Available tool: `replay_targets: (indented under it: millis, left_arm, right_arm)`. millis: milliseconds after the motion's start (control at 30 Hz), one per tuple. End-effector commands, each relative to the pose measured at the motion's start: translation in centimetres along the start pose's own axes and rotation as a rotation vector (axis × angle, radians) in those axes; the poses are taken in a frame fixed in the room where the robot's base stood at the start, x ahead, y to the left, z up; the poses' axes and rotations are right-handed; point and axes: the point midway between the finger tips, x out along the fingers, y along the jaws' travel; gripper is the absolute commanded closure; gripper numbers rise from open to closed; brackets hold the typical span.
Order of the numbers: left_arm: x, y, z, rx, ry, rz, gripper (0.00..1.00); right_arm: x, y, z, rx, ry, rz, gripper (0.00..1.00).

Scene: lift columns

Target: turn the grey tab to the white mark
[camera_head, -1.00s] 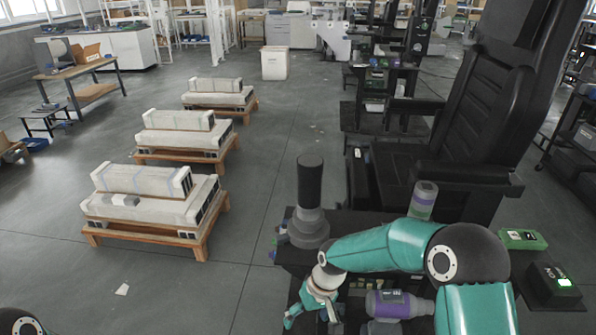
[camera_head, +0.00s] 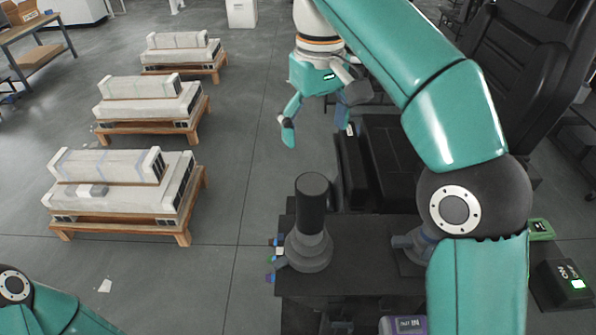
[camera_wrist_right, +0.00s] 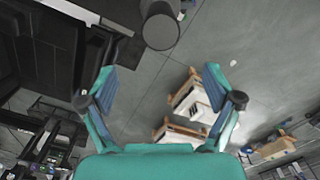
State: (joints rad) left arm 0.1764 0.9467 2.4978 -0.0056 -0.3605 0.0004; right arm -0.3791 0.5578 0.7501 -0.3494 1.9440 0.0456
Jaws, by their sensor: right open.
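A dark upright cylinder (camera_head: 312,205) stands on a round grey base (camera_head: 309,250) at the left of a black bench top (camera_head: 350,283). My right gripper (camera_head: 316,122) is open and empty, raised, and appears above the cylinder in the head view. In the right wrist view its fingers (camera_wrist_right: 163,82) are spread, with the cylinder (camera_wrist_right: 160,30) apart from them. My left gripper is outside the view.
A black seat (camera_head: 395,150) stands behind the bench. Low wooden pallets with wrapped blocks (camera_head: 115,180) stand on the floor at left. Green and black boxes (camera_head: 562,285) lie at right. Open floor lies between pallets and bench.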

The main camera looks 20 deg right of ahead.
Motion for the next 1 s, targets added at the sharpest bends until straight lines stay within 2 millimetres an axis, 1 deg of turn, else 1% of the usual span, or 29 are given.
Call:
replay_targets:
  millis: [67,133,267,367,600,800,900,1000]
  left_arm:
    - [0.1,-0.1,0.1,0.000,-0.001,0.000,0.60]
    - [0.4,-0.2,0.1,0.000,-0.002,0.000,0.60]
    - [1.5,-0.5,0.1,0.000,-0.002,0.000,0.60]
    - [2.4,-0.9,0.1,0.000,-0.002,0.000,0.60]
    - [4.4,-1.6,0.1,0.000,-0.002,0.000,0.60]
    - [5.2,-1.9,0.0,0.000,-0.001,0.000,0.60]
    - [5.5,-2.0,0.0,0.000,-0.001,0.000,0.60]
    - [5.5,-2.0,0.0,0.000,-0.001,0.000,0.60]
  right_arm:
    - [-0.1,-0.2,0.1,-0.004,-0.001,0.001,0.10]
    - [0.3,-0.3,0.1,-0.008,-0.003,0.001,0.10]
    - [2.0,-0.6,-0.1,-0.016,-0.004,0.001,0.10]
    - [3.8,-0.7,-0.2,-0.019,-0.005,0.001,0.10]
    - [8.9,-0.8,-0.2,-0.021,-0.007,0.000,0.10]
    - [12.8,-0.8,-0.2,-0.021,-0.006,0.000,0.10]
    - [14.4,-0.8,-0.2,-0.021,-0.004,-0.001,0.10]
    - [15.5,-0.8,-0.3,-0.022,-0.004,0.000,0.10]
